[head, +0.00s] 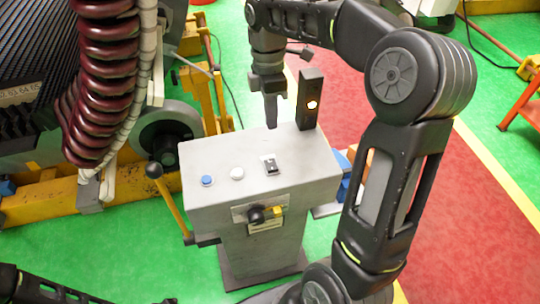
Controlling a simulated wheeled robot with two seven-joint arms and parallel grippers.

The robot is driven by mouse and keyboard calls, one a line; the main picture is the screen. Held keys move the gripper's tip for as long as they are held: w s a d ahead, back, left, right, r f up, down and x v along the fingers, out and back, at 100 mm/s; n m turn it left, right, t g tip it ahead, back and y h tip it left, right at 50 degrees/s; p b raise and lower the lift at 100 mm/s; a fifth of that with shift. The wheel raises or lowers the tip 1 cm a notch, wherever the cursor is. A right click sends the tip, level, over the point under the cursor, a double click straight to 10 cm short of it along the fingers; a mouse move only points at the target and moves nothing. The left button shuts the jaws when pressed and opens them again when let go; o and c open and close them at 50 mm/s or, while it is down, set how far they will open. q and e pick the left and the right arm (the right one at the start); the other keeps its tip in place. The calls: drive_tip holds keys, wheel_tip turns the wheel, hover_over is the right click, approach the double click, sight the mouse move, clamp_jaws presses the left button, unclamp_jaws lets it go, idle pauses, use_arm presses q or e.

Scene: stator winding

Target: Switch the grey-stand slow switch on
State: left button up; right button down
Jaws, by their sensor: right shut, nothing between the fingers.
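The grey stand (215,170) is in the middle of the head view, with a sloped top panel. On the panel are a blue button (207,181), a white button (237,174) and a small black switch (271,167) on a light plate. I take the black one as the slow switch; its label and position are too small to read. My right gripper (271,121) points down at the panel's far edge, behind the black switch and apart from it. It is shut and empty. My left gripper is out of view.
A black knob (256,214) is on the stand's front. A yellow lever with a black ball (154,170) rises at its left. A large coiled machine fills the left.

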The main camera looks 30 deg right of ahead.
drive_tip(key=b, duration=0.6)
approach(273, 168)
drive_tip(key=f, duration=0.1)
drive_tip(key=f+p, duration=0.1)
drive_tip(key=f, duration=0.1)
drive_tip(key=f+p, duration=0.1)
drive_tip(key=f, duration=0.1)
drive_tip(key=shift+s+a+f, duration=0.15)
drive_tip(key=shift+s, duration=0.25)
drive_tip(key=shift+f, duration=0.75)
drive_tip(key=shift+s+f+b, duration=0.15)
drive_tip(key=shift+f+b, duration=0.2)
drive_tip(key=shift+b, duration=0.35)
drive_tip(key=shift+s+t, duration=0.1)
drive_tip(key=shift+t, duration=0.3)
drive_tip(key=shift+a+r, duration=0.1)
drive_tip(key=shift+r, duration=0.05)
